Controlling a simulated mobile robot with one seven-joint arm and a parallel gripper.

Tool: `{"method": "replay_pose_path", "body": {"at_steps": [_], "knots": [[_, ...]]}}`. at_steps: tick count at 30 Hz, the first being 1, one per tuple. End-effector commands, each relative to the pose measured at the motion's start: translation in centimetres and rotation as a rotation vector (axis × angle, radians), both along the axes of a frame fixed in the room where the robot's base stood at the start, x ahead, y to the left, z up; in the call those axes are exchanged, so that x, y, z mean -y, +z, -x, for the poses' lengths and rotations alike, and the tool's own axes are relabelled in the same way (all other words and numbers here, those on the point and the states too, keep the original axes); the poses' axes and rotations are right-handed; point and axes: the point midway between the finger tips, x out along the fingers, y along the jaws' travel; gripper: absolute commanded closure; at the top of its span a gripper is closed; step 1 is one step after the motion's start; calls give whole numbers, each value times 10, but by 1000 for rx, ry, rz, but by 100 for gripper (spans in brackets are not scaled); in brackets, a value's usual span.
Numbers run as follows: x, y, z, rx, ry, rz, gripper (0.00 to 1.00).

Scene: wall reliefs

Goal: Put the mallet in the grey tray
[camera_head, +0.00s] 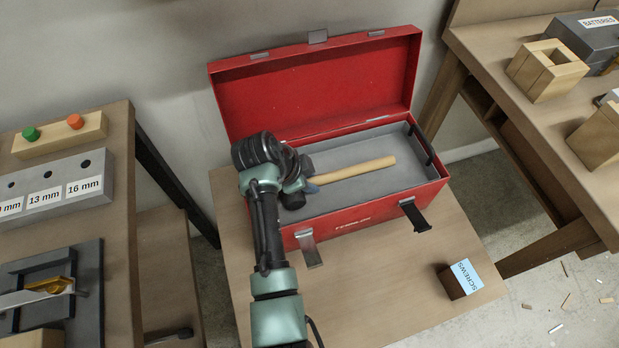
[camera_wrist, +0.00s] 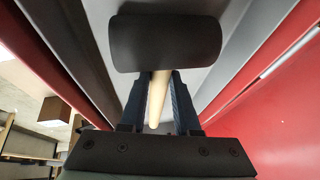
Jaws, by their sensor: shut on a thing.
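The mallet has a pale wooden handle (camera_head: 358,171) and a dark, rounded head (camera_wrist: 165,43). My gripper (camera_head: 309,188) is shut on the handle close to the head; in the wrist view its two blue fingers (camera_wrist: 158,92) lie on either side of the handle. The mallet is over the grey tray (camera_head: 390,150) inside the open red toolbox, with the handle pointing right. I cannot tell whether it touches the tray floor. My wrist and arm hide the tray's left end and part of the mallet's head.
The red toolbox (camera_head: 375,212) stands on a wooden table (camera_head: 370,285), its lid (camera_head: 318,92) raised at the back. A box labelled SCREWS (camera_head: 460,279) stands at the table's front right. Side benches stand left (camera_head: 122,230) and right (camera_head: 500,60). The table's front middle is clear.

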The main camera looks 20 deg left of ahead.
Motion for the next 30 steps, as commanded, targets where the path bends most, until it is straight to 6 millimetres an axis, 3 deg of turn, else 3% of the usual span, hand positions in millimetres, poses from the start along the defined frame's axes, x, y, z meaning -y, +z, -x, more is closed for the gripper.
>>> {"method": "replay_pose_path", "body": {"at_steps": [2, 3, 8, 20, 30], "knots": [[0, -1, -1, 4, 0, 0, 100], [0, -3, 0, 0, 0, 0, 68], [0, -2, 0, 0, 0, 0, 40], [-2, 6, 1, 1, 2, 0, 40], [-19, 67, 27, 4, 2, -2, 40]]}}
